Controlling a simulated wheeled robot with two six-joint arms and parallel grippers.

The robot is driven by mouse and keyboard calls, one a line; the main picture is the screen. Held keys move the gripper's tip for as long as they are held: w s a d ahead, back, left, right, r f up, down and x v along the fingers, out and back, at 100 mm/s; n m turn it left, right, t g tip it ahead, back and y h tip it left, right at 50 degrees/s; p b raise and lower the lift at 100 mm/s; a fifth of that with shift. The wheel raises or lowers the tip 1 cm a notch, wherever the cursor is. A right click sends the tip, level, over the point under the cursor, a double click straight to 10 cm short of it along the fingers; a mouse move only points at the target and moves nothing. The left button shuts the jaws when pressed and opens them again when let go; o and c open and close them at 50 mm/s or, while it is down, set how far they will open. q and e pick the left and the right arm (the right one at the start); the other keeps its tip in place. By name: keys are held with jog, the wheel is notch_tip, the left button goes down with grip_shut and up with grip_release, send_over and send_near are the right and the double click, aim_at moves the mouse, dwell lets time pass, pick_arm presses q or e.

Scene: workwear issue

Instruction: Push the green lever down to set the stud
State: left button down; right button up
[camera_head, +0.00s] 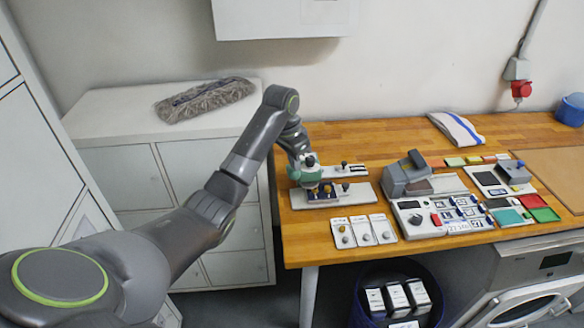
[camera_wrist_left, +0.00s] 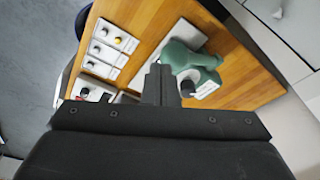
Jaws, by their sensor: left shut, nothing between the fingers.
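The stud press stands at the left end of the wooden bench. Its pale base plate (camera_head: 358,193) lies flat, and its green part (camera_head: 304,174) shows just below my left gripper (camera_head: 302,158). In the left wrist view the green part (camera_wrist_left: 192,58) is rounded and lies just right of the shut fingers (camera_wrist_left: 160,84), with a dark knob (camera_wrist_left: 188,88) close beside them. I cannot tell whether the fingers touch it. My left gripper is empty and hides part of the press from the head camera. My right gripper is not in view.
Several white cards with studs (camera_head: 363,231) lie in front of the press. A grey device (camera_head: 405,176) and a white panel (camera_head: 440,214) stand to its right. A white cabinet (camera_head: 170,150) stands left of the bench. A dark bin (camera_head: 398,272) stands below.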

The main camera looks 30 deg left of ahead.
pick_arm(q)
jog(key=shift+r, duration=2.05)
